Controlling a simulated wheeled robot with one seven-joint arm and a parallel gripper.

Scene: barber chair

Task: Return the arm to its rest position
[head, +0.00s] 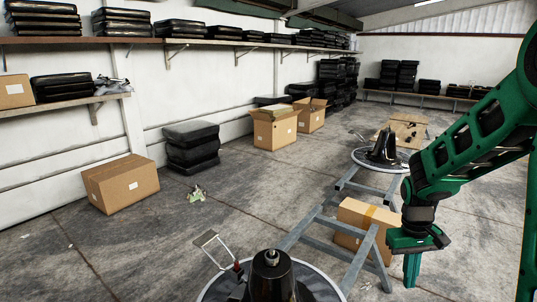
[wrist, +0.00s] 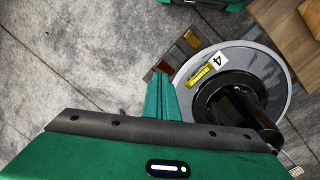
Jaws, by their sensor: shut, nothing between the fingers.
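My green arm reaches in from the right of the head view and bends down to my gripper (head: 412,272). The gripper points down and is shut and empty, with its fingers together. It hangs just right of a grey metal rail frame and in front of a cardboard box. In the wrist view my gripper (wrist: 161,98) shows its closed fingers from above. They lie left of a round chair base (wrist: 284,62) with a black column, a yellow level-like item (wrist: 205,75) and a tag marked 4.
A black chair base (head: 271,272) stands at the bottom, another (head: 384,146) farther back. The rail frame (head: 310,222) runs between them. A cardboard box (head: 362,219) sits by the rails. More boxes (head: 121,183) and black cushions (head: 192,147) line the left wall. The left-centre floor is mostly clear.

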